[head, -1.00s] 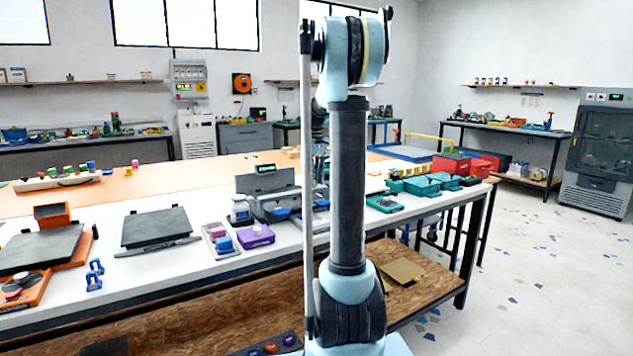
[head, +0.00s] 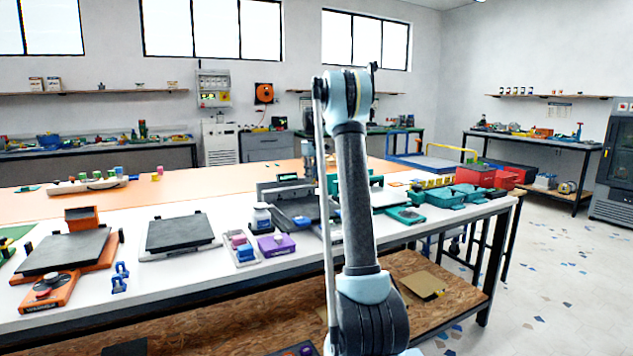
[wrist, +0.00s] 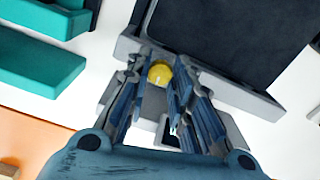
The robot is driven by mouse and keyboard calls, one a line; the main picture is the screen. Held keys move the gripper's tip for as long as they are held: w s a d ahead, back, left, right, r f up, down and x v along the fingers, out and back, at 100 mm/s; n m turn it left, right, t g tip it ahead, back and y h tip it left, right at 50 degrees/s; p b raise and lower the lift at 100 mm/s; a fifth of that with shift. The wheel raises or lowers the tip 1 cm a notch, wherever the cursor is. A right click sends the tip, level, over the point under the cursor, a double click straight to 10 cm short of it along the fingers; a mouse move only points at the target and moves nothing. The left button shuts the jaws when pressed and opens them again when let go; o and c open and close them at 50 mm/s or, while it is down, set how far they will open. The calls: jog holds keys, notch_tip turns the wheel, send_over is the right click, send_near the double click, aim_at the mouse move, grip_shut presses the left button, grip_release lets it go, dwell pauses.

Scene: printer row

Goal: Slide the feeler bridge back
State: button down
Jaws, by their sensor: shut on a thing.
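In the wrist view my gripper (wrist: 158,82) has its fingers closed on either side of a round yellow knob (wrist: 160,74). The knob sits at the edge of a grey machine with a dark flat plate (wrist: 225,40). No part is clearly recognisable as the feeler bridge; the knob may belong to it. In the head view the grey machine with a small display (head: 287,178) stands on the white bench, partly behind my arm. My gripper is hidden or too small to make out there.
A grey plate unit (head: 180,232) and an orange printer (head: 65,252) stand to the left.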

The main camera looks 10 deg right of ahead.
jog(key=shift+w+a, duration=0.1)
jog(key=shift+w, duration=0.45)
jog(key=c, duration=1.4)
grip_release()
jog(key=shift+o, duration=0.2)
notch_tip(320, 180, up, 12)
jog(key=shift+f, duration=0.1)
